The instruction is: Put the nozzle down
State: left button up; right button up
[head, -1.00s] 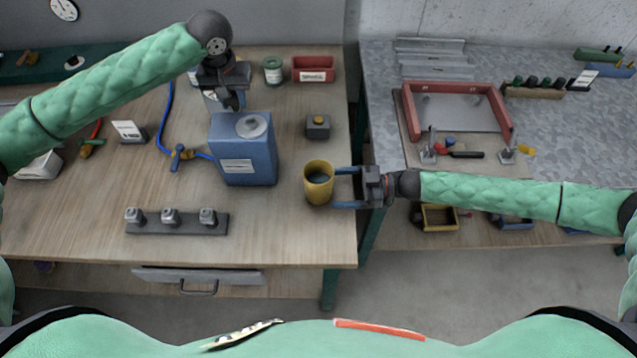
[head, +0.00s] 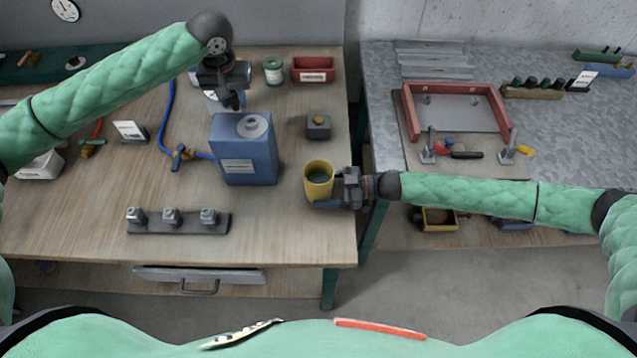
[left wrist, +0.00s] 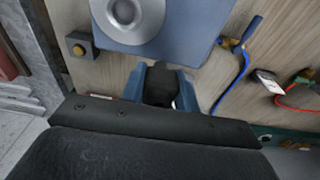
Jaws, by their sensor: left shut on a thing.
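My left gripper (head: 232,98) is above the back of the wooden table, behind the blue box. It is shut on a dark piece, which I take as the nozzle (left wrist: 160,86); it sits between the blue fingers in the left wrist view. Its lower end is hard to make out in the head view. A dark rack (head: 178,224) with three grey metal pieces stands at the table's front left. My right gripper (head: 328,200) is at the yellow cup (head: 319,172), one finger on its near side. The far finger is hidden, so its grip is unclear.
The blue box (head: 244,150) with a round top stands mid-table; its round top also shows in the left wrist view (left wrist: 128,15). A blue hose (head: 164,115), a button box (head: 318,127), a green-labelled can (head: 273,70) and a red bin (head: 313,69) stand around.

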jog(key=shift+c, duration=1.3)
pick_arm(q)
jog(key=s+d+n, duration=0.2)
jog(key=d+n, duration=0.1)
jog(key=d, duration=0.7)
jog(key=n, duration=0.2)
send_over(319, 181)
jog(key=s, duration=0.3)
notch_tip(319, 181, down, 7)
jog(key=shift+m+y, duration=0.3)
jog(key=shift+s+f, duration=0.2)
jog(key=shift+f, duration=4.85)
jog(key=shift+f, duration=0.65)
